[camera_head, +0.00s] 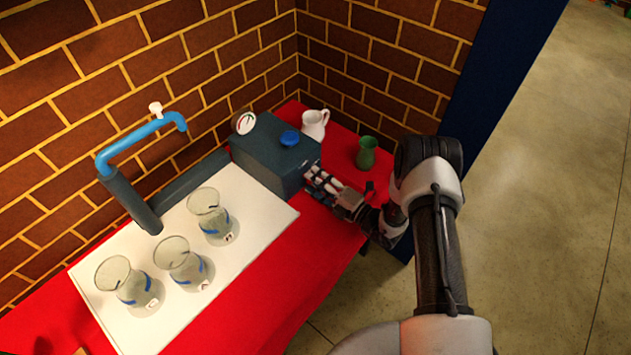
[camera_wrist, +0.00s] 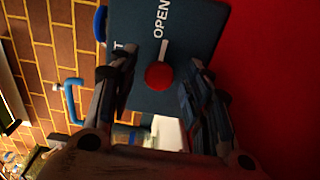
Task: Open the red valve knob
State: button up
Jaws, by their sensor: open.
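The red valve knob (camera_wrist: 158,75) shows in the wrist view on the dark face of a valve box (camera_wrist: 190,30). A white pointer runs from the knob toward the printed word OPEN. My gripper (camera_wrist: 165,80) is open, with one finger on each side of the knob in that view; I cannot tell whether either finger touches it. In the head view my gripper (camera_head: 322,185) is at the right side of the dark box (camera_head: 275,155), and the knob is hidden there.
A blue knob (camera_head: 290,138) and a gauge (camera_head: 244,122) are on the box. A white pitcher (camera_head: 314,124) and a green vase (camera_head: 366,153) stand behind. Three glass vases (camera_head: 209,217) stand on a white board (camera_head: 262,225) below a blue pipe (camera_head: 140,137).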

jog(key=v, duration=1.1)
jog(key=shift+s+d, duration=0.2)
jog(key=shift+d, duration=0.05)
